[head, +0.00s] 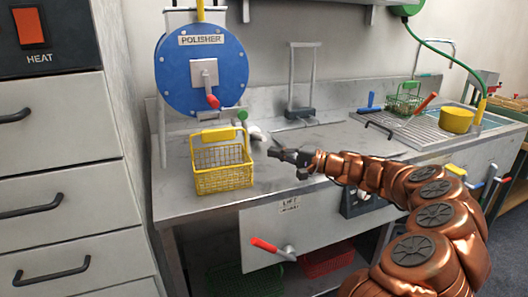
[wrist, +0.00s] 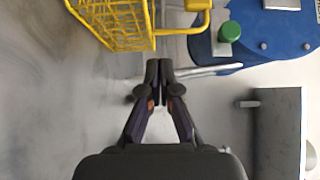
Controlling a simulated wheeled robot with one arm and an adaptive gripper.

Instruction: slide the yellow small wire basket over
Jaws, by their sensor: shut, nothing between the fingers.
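The yellow small wire basket (head: 223,181) stands upright on the metal counter in front of the blue polisher, its handle bar raised at the back. My gripper (head: 272,151) is to the right of the basket, low over the counter, with a gap between them. In the wrist view the basket (wrist: 112,28) shows at the upper left, beyond and left of my gripper (wrist: 159,64). The fingers are shut together with nothing between them. No contact with the basket shows in either view.
The blue polisher (head: 203,68) with a red handle stands behind the basket. A metal stand (head: 303,88) is at the counter's back. Further right are a green wire basket (head: 405,103) and a yellow pot (head: 456,120). A red-handled lever (head: 264,244) juts out below the front edge.

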